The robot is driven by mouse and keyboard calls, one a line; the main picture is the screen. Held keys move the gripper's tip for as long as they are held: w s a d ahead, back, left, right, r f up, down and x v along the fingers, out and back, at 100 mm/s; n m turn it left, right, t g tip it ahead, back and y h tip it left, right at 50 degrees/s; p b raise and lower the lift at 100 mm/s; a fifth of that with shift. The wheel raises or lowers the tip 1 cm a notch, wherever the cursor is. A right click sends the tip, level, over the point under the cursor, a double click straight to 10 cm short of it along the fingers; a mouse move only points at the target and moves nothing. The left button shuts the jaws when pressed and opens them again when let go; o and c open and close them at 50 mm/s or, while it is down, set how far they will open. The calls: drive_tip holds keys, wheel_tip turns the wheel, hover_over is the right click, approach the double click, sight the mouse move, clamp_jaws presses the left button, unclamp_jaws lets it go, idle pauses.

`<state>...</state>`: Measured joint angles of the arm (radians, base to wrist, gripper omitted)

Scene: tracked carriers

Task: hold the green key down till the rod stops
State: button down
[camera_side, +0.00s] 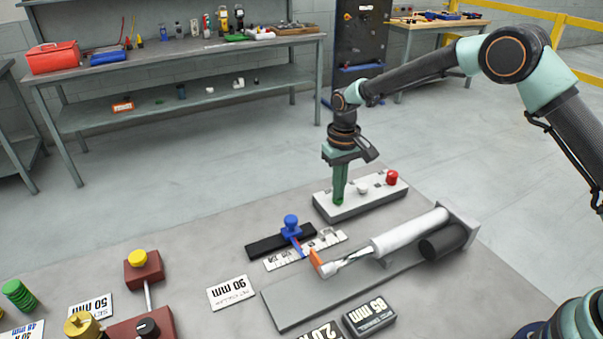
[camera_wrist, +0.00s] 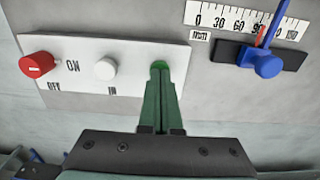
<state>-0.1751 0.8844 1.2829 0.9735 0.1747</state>
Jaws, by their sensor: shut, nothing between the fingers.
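My gripper (camera_side: 339,203) is shut and empty, its green fingers pointing down at the left end of the white key panel (camera_side: 335,211). In the wrist view, the fingertips (camera_wrist: 160,80) are at the green key (camera_wrist: 159,65), covering part of it; I cannot tell how far it is pressed. In the side view the fingers hide the key. The rod (camera_side: 352,259) sticks out of a white cylinder (camera_side: 410,231) and carries an orange tip (camera_side: 321,264). The tip is beside the scale (camera_side: 335,237), near a blue marker (camera_side: 291,226). In the wrist view an orange mark (camera_wrist: 262,30) shows near 90.
The panel also has a white key (camera_wrist: 106,68) and a red key (camera_wrist: 37,64). A dark cylinder (camera_side: 443,241) lies beside the white one. Number cards, including a 90 mm card (camera_side: 231,292), and a red block with a yellow knob (camera_side: 138,258) are at the front left.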

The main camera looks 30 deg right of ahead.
drive_tip(key=shift+s, duration=0.1)
idle(0.4)
drive_tip(key=shift+r, duration=2.2)
drive_tip(key=shift+d+r, duration=0.1)
drive_tip(key=shift+r, duration=0.25)
drive_tip(key=s+d+r+t, duration=0.2)
drive_tip(key=s+d+r, duration=0.1)
drive_tip(key=s+r, duration=0.45)
drive_tip(key=s+d+r+t, duration=0.2)
drive_tip(key=s+d+r, duration=0.2)
drive_tip(key=s+r, duration=0.4)
drive_tip(key=s+d+t, duration=0.1)
drive_tip(key=s, duration=0.5)
drive_tip(key=shift+s+d+t, duration=0.3)
drive_tip(key=shift+s+d, duration=0.1)
